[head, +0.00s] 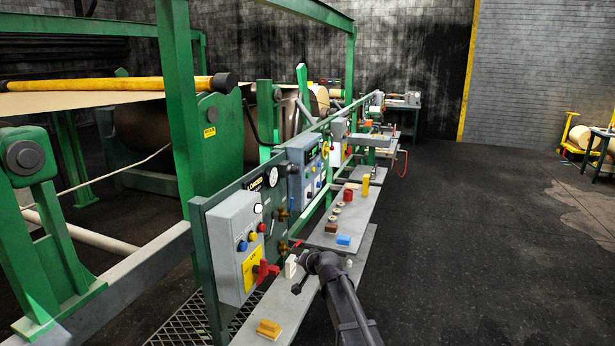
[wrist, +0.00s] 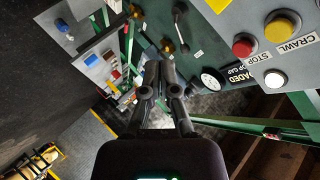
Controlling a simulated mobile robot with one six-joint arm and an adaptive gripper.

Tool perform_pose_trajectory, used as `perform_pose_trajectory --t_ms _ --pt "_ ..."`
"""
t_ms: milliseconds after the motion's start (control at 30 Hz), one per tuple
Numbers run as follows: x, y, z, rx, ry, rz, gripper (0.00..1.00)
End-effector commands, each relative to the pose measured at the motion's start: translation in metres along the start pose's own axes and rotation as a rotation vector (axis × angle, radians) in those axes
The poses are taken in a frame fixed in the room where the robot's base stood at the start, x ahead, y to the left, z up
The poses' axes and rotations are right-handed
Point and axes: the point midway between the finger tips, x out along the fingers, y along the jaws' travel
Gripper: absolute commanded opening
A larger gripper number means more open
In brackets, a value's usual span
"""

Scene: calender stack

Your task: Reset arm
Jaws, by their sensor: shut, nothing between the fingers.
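My gripper (wrist: 158,68) shows in the wrist view with its two dark fingers together and nothing between them. Beyond the fingertips, the wrist view shows control panels along the machine and a narrow view of the floor. In the head view my dark arm (head: 347,305) rises from the bottom edge, beside the shelf and right of the grey control box (head: 238,245). The arm bends near its upper end, and the fingers are hard to make out there.
A red lever (head: 266,272) sticks out from the grey box. In the wrist view, a red button (wrist: 244,47) and a gauge (wrist: 213,79) are close. Open floor (head: 480,240) lies right.

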Motion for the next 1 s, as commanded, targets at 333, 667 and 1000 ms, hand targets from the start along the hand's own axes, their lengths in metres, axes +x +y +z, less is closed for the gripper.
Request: perform_pose_trajectory --t_ms 333,667,1000 --pt "-0.113 0.111 0.090 -0.197 -0.354 0.296 0.00" --pt "-0.234 0.193 0.160 -0.270 -0.685 0.569 0.00" --pt "-0.281 0.215 0.180 -0.272 -0.813 0.669 0.00"
